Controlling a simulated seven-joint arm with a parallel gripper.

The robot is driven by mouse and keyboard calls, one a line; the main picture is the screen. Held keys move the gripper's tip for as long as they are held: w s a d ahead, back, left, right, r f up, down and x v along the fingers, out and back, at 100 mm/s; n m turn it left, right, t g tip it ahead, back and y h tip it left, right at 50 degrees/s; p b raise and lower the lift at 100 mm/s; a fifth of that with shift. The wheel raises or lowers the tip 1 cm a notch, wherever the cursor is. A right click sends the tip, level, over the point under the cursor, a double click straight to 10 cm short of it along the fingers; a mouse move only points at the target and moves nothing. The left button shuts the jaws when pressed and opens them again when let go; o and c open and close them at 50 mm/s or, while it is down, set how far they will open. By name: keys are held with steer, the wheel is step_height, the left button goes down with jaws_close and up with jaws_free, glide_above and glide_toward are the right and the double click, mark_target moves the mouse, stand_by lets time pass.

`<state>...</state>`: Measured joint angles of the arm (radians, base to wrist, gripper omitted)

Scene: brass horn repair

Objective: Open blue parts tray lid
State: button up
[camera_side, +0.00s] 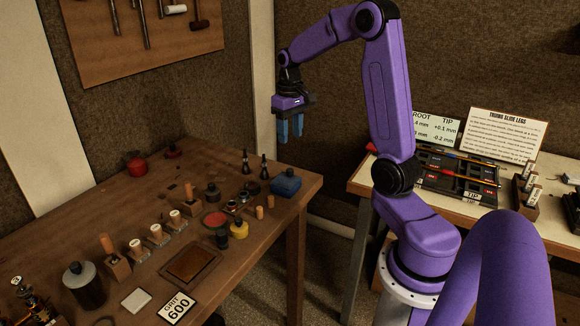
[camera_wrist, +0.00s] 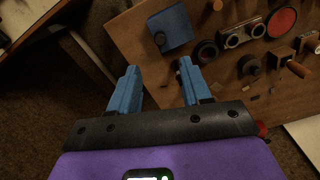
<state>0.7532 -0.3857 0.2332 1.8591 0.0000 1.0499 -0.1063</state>
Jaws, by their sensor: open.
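The blue parts tray (camera_side: 286,183) sits near the right corner of the brown wooden bench. Its top looks closed, with a small dark knob on it. In the wrist view the blue tray (camera_wrist: 170,27) shows from above, beyond and between my fingertips. My gripper (camera_side: 290,138) has blue fingers and hangs in the air well above the tray, pointing down. In the wrist view the gripper (camera_wrist: 158,68) is open and empty, and its fingers are apart from the tray.
Several small tools, bottles and stamps crowd the wooden bench (camera_side: 200,160) left of the tray. A second table (camera_side: 350,178) with signs (camera_side: 505,135) and a black organizer stands at right. Open floor lies between the tables.

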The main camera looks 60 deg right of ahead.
mark_target(290, 169)
step_height(290, 169, down, 12)
steer(key=shift+r, duration=0.2)
steer(key=shift+c, duration=0.3)
jaws_close()
